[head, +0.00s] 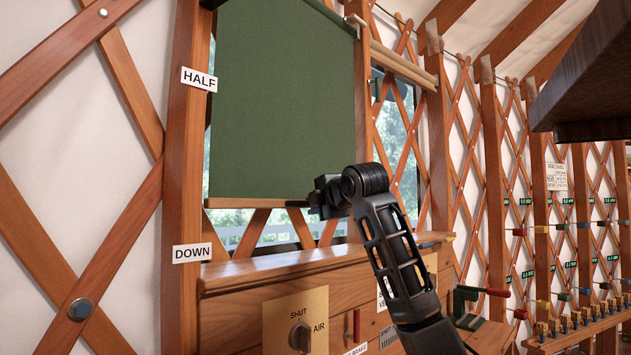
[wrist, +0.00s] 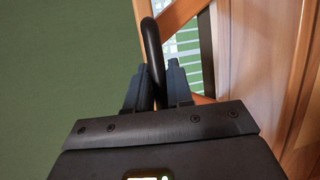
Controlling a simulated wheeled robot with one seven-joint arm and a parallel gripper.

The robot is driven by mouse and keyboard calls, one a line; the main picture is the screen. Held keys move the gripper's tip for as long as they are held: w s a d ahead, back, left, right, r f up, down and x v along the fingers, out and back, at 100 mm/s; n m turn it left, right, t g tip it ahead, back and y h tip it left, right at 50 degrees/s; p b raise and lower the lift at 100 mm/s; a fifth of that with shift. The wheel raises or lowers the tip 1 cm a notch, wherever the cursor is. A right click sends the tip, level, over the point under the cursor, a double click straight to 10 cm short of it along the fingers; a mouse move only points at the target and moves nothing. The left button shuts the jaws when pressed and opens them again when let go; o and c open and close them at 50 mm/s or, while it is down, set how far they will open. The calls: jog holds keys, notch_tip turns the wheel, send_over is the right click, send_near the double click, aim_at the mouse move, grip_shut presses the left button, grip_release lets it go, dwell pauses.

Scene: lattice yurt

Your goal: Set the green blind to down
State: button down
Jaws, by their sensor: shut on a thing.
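The green blind (head: 280,100) hangs over the window in the head view. Its wooden bottom bar (head: 240,203) is below the HALF label (head: 199,79) and somewhat above the DOWN label (head: 192,253). The blind's cloth (wrist: 60,80) fills the left of the wrist view. My gripper (head: 298,204) is at the bottom bar's right part. In the wrist view, my gripper (wrist: 158,85) is shut on a black curved pull (wrist: 151,45), which stands up between the fingers. In the head view the arm hides part of the bar's right end.
A wooden sill (head: 270,266) runs below the blind, above a brass panel (head: 296,318) with a knob marked SHUT and AIR. Lattice wall stands left and right. A dark overhang (head: 580,90) is at upper right. Red-handled hardware (head: 480,295) sits right of my arm.

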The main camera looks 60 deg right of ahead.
notch_tip(320, 180, down, 8)
jog(key=shift+f+b, duration=0.1)
jog(key=shift+b, duration=1.05)
jog(key=c, duration=1.1)
grip_release()
jog(key=shift+s, duration=0.1)
jog(key=v, duration=0.7)
jog(key=shift+s+a+p, duration=0.2)
jog(key=shift+a+p, duration=0.1)
